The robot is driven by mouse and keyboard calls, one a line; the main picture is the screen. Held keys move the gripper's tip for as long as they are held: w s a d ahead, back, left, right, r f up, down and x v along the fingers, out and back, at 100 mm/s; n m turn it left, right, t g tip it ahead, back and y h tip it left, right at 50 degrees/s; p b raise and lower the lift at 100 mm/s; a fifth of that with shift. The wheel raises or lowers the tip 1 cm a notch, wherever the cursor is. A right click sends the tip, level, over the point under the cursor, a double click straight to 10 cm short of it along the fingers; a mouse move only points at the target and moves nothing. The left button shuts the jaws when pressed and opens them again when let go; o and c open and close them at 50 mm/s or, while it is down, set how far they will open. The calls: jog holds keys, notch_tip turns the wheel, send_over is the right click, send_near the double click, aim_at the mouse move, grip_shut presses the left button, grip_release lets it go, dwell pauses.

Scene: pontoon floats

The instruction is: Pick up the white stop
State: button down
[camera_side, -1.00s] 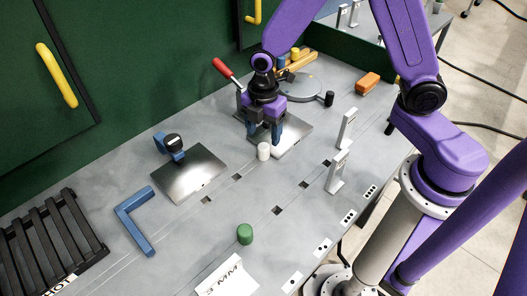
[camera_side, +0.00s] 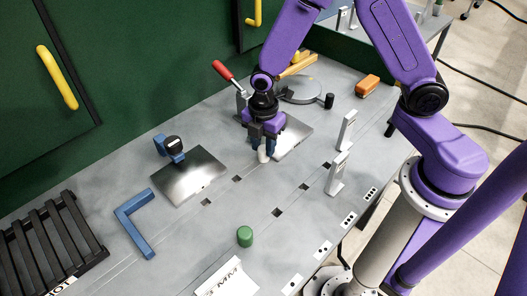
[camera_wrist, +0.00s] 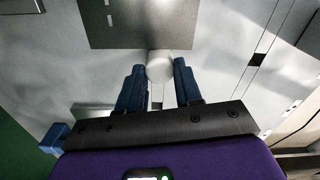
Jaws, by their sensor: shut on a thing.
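The white stop (camera_side: 262,156) is a small upright cylinder on the grey bench, at the front left corner of the right metal plate. My gripper (camera_side: 265,147) is above it, pointing down, with its blue fingers closed on the stop's sides. In the wrist view the round top of the white stop (camera_wrist: 160,64) sits between the two fingertips (camera_wrist: 158,74). In the side view the fingers hide the upper part of the stop. I cannot tell whether its base touches the bench.
A green cylinder (camera_side: 245,236) stands nearer the front. Left are a metal plate (camera_side: 190,178) with a black-knobbed blue clamp, a blue angle piece (camera_side: 130,222) and a black rack (camera_side: 45,245). A red-handled clamp (camera_side: 223,70) rises behind my gripper. White uprights (camera_side: 338,172) stand right.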

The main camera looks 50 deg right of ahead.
jog(key=shift+r, duration=0.1)
jog(key=shift+r, duration=0.5)
notch_tip(320, 180, up, 2)
jog(key=s+d+r, duration=0.4)
jog(key=s+r, duration=0.6)
jog(key=s, duration=0.3)
jog(key=w+d+f+m, duration=0.4)
jog(key=w+m, duration=0.2)
jog(key=m, duration=0.4)
jog(key=w+d+f+m, duration=0.35)
jog(key=w+m, duration=0.25)
jog(key=m, duration=0.4)
notch_tip(320, 180, up, 4)
jog(key=n, duration=0.2)
send_over(263, 149)
jog(key=shift+d+f, duration=0.1)
jog(key=shift+f, duration=0.1)
